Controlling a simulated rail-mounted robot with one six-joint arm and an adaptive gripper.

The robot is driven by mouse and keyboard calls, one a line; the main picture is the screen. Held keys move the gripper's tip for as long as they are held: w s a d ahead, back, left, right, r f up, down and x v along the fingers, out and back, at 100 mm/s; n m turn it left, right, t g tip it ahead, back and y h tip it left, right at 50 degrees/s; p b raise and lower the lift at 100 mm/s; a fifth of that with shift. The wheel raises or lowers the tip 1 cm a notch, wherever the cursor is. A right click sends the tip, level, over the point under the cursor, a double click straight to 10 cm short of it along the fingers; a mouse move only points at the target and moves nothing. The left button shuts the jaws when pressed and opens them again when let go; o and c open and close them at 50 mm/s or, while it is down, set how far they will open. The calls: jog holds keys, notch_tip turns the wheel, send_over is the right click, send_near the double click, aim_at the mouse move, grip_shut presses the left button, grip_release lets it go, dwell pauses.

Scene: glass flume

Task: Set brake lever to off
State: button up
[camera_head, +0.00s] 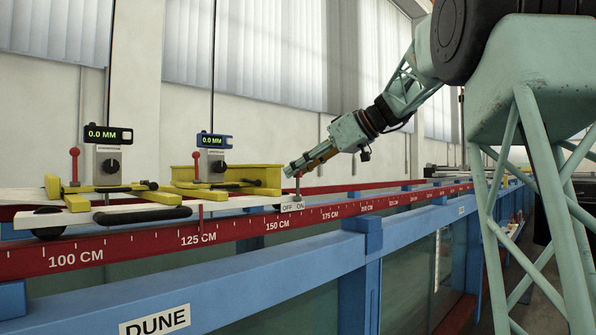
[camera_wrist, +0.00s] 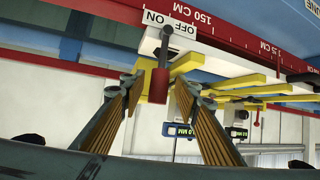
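The brake lever is a thin rod with a red grip (camera_wrist: 159,82), standing on the white carriage beside a white OFF/ON label (camera_wrist: 172,22). In the head view the lever (camera_head: 298,186) rises above the ON end of the label (camera_head: 291,207); its exact tilt is hard to tell. My gripper (camera_head: 289,171) is at the lever from above. In the wrist view my gripper (camera_wrist: 158,84) is open, with one ribbed finger on each side of the red grip. Gaps show between grip and fingers, though contact at the tips is hard to judge.
Yellow carriage parts (camera_head: 226,178) and two gauges reading 0.0 MM (camera_head: 108,135) (camera_head: 214,140) stand to the left of my gripper. A red scale rail (camera_head: 150,246) and blue flume beam (camera_head: 240,265) run below.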

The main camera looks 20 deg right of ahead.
jog(key=shift+s+d+r, duration=0.1)
jog(key=shift+d, duration=0.05)
jog(key=v, duration=1.1)
jog(key=shift+s+r, duration=0.2)
jog(key=shift+d, duration=0.1)
dwell(0.6)
jog(key=s+a+f+m+g+h, duration=0.1)
jog(key=s+a+f+g+h, duration=0.1)
jog(key=s+a+f, duration=0.7)
jog(key=s+a+f+m+g+h, duration=0.1)
jog(key=s+a+f+g, duration=0.2)
jog(key=s+a+f, duration=0.6)
jog(key=s+a+f+m+h, duration=0.1)
jog(key=s+f+m, duration=0.1)
jog(key=s+f, duration=0.5)
jog(key=s+a+f+m+h, duration=0.1)
jog(key=s+f, duration=0.6)
jog(key=s, duration=0.8)
jog(key=s+a+f+m+h, duration=0.1)
jog(key=s+f+m+h, duration=0.1)
jog(key=s+f, duration=0.5)
jog(key=s, duration=0.4)
jog(key=shift+f+m+g+h, duration=0.3)
jog(key=shift+m, duration=0.1)
